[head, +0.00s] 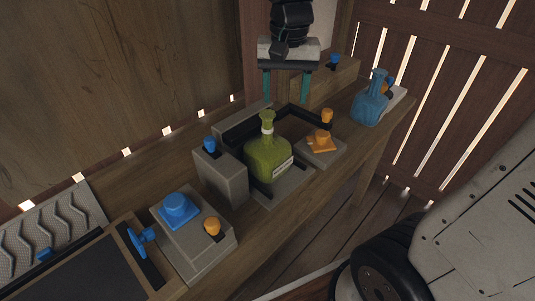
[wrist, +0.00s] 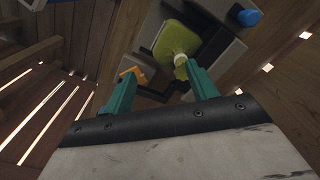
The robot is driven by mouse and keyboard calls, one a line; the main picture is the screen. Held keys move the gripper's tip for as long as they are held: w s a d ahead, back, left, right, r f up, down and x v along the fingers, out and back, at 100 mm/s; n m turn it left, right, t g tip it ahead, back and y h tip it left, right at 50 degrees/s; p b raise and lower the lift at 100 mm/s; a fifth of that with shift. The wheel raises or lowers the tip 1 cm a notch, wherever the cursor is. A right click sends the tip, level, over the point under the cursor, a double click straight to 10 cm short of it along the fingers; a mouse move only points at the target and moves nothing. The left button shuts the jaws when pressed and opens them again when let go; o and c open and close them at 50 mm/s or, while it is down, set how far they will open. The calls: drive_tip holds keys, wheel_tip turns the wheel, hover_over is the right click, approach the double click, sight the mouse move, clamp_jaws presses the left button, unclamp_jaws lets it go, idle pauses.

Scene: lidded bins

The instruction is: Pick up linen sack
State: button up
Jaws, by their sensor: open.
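I cannot make out a linen sack in either view. A green bottle-shaped container (head: 267,160) with a pale neck and a white label stands upright on a grey base in the middle of the bench. It also shows in the wrist view (wrist: 176,42), beyond the fingers. My gripper (head: 287,92) is open and empty, with its teal fingers pointing down above and behind the green container in the head view. In the wrist view my gripper (wrist: 160,74) has its fingers spread apart, the right one near the container's pale neck.
A blue jug (head: 369,107) stands at the bench's right end. A grey block with an orange knob (head: 322,139) sits beside the green container. A tall grey block (head: 221,178) and a box with a blue knob (head: 178,209) stand left. Slatted walls close in behind.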

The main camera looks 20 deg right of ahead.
drive_tip(key=m, duration=0.2)
hover_over(267, 113)
drive_tip(key=f, duration=0.2)
drive_tip(key=shift+s+f, duration=0.25)
drive_tip(key=shift+f, duration=0.05)
wheel_tip(267, 113, down, 8)
drive_tip(key=shift+w+r, duration=0.15)
clamp_jaws()
drive_tip(key=shift+r, duration=0.1)
